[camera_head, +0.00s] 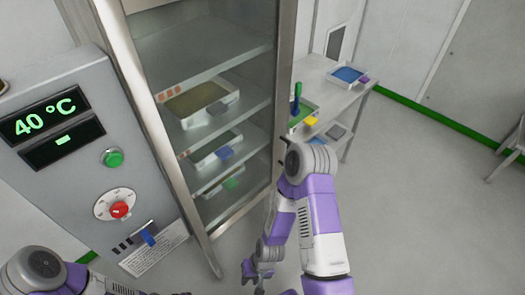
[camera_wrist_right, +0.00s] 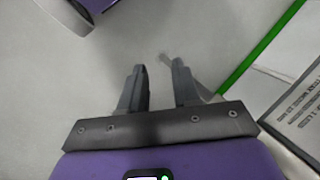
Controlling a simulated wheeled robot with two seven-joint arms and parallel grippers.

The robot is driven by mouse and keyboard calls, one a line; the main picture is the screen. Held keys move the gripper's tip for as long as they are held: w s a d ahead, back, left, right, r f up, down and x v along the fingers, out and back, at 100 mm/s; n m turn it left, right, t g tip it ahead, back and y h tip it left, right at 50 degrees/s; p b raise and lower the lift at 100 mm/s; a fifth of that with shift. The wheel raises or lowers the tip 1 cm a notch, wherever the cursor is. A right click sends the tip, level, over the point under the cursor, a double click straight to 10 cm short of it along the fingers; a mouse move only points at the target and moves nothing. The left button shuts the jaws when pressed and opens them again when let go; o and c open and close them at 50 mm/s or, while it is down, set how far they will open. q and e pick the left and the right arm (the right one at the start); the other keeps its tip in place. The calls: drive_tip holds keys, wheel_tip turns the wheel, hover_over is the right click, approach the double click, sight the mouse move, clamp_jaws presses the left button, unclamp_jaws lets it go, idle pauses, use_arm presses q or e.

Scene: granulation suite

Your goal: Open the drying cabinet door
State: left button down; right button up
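The drying cabinet (camera_head: 205,35) stands upright in the head view. Its front is framed by a left metal post (camera_head: 150,120) and a right metal post (camera_head: 284,70), with shelves showing between them. The door looks shut, with the shelves seen as through glass, but I cannot be sure. A small dark fitting shows at the right post, partly behind my right arm. My right gripper (camera_head: 249,273) hangs low in front of the cabinet. In the right wrist view its two fingers (camera_wrist_right: 158,80) are apart, with nothing between them. My left arm enters at the lower left; its gripper is not clearly visible.
A control panel (camera_head: 75,170) with a 40 °C display, green button, red knob and blue lever is left of the cabinet. Trays (camera_head: 208,100) sit on the shelves. A side table (camera_head: 350,92) with trays stands behind right.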

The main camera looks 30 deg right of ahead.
drive_tip(key=shift+o, duration=0.2)
drive_tip(key=d+f+m+b, duration=0.1)
drive_tip(key=m, duration=0.1)
drive_tip(key=w+d+f+m+b, duration=0.1)
drive_tip(key=d+m, duration=0.1)
drive_tip(key=m, duration=0.1)
drive_tip(key=shift+w+f+g+y, duration=0.2)
drive_tip(key=shift+f+g+y, duration=0.1)
drive_tip(key=shift+g, duration=0.1)
drive_tip(key=w+d+r+m+t+y+b, duration=0.2)
drive_tip(key=w+d+m+t+b, duration=0.15)
drive_tip(key=w+m, duration=0.35)
drive_tip(key=w+d+r+m+t+y+b, duration=0.1)
drive_tip(key=w+d+m+t+y+b, duration=0.2)
drive_tip(key=w+m, duration=0.5)
drive_tip(key=w+d+r+m+t+h+b, duration=0.1)
drive_tip(key=w+d+r+m+t+h, duration=0.25)
drive_tip(key=d, duration=0.45)
drive_tip(key=w+d+r+m+t+h+b, duration=0.1)
drive_tip(key=w+d+r+m+t+h, duration=0.25)
drive_tip(key=d, duration=0.55)
drive_tip(key=w+d+r+m+t+h, duration=0.1)
drive_tip(key=w+d+r+m+t, duration=0.3)
drive_tip(key=d, duration=0.4)
drive_tip(key=shift+t, duration=0.65)
drive_tip(key=w, duration=0.2)
drive_tip(key=w+b, duration=0.1)
drive_tip(key=w+a+r, duration=0.1)
drive_tip(key=w, duration=0.1)
drive_tip(key=shift+w+b, duration=0.35)
